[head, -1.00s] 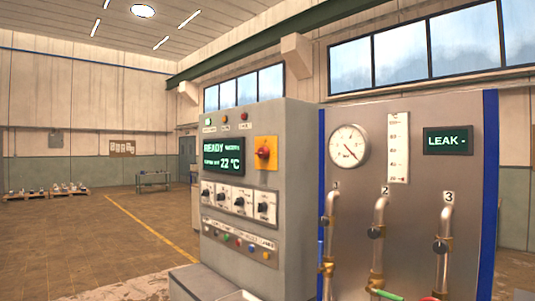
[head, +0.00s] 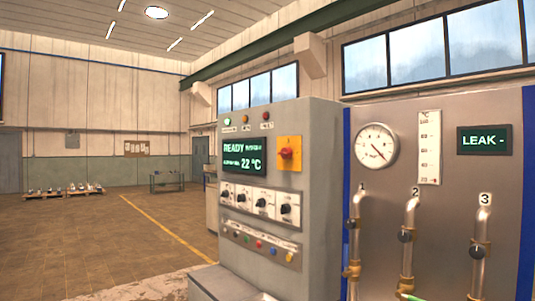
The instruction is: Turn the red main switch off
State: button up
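The red main switch (head: 286,153) is a small red rotary knob on a yellow plate (head: 296,159). It sits at the upper right of the grey control cabinet's front (head: 232,190), beside the green display (head: 245,155) that reads READY and 22 °C. The knob's exact angle is too small to tell. My gripper is not in view.
Below the display are several black rotary knobs (head: 263,203) and a row of coloured buttons (head: 259,244). At right stands a grey panel with a round gauge (head: 376,146), a LEAK display (head: 484,140) and numbered pipes (head: 409,240). Open floor (head: 90,235) lies to the left.

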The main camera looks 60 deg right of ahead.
aim_at(286, 153)
jog(key=i, duration=0.85)
jog(key=z, duration=0.05)
